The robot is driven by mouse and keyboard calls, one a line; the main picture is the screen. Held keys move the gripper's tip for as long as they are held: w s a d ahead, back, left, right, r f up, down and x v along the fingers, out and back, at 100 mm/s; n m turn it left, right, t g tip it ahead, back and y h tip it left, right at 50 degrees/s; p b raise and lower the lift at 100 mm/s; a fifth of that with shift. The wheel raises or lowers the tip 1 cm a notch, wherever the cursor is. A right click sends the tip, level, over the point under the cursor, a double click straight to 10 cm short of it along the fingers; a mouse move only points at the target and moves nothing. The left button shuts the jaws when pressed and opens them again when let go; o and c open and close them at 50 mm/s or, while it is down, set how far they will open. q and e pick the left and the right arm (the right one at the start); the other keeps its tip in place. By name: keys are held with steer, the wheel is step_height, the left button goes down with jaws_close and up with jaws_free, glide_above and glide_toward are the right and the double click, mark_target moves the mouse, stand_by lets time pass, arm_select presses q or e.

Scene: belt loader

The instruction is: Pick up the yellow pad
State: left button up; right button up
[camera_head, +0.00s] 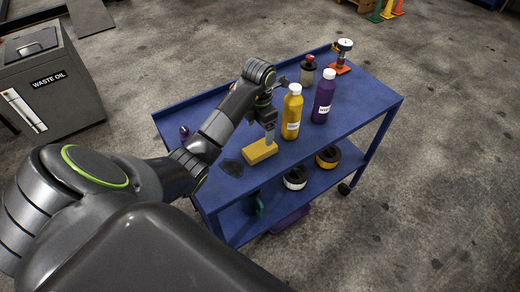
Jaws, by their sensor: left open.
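The yellow pad (259,152) is a small block lying on the top shelf of the blue cart (352,112), near its front edge. My left arm reaches in from the left over the cart. My left gripper (270,137) points down at the pad's upper right part and is open. I cannot tell whether its fingers touch the pad or stand just above it. My right gripper does not show.
Close right of the gripper stand a yellow bottle (292,112) and a purple bottle (323,97). Behind are a dark red-capped bottle (307,72) and a gauge on an orange base (342,58). Rolls (327,157) sit on the lower shelf. A waste oil bin (48,85) stands left.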

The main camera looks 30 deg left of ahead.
mark_target(260, 148)
arm_select(q)
step_height(260, 148, down, 3)
steer(key=shift+b, duration=1.05)
steer(key=shift+f+b, duration=0.3)
steer(key=shift+f, duration=0.2)
step_height(260, 148, down, 3)
steer(key=shift+s+d+p, duration=0.1)
steer(key=shift+d+p, duration=0.05)
steer(key=shift+p, duration=0.55)
steer(key=shift+f, duration=0.55)
steer(key=c, duration=1.1)
step_height(260, 148, up, 5)
steer(key=shift+f+b, duration=0.2)
steer(key=shift+b, duration=0.25)
step_height(260, 148, up, 4)
steer(key=p, duration=0.3)
steer(key=shift+r+p, duration=0.75)
steer(key=shift+p, duration=0.3)
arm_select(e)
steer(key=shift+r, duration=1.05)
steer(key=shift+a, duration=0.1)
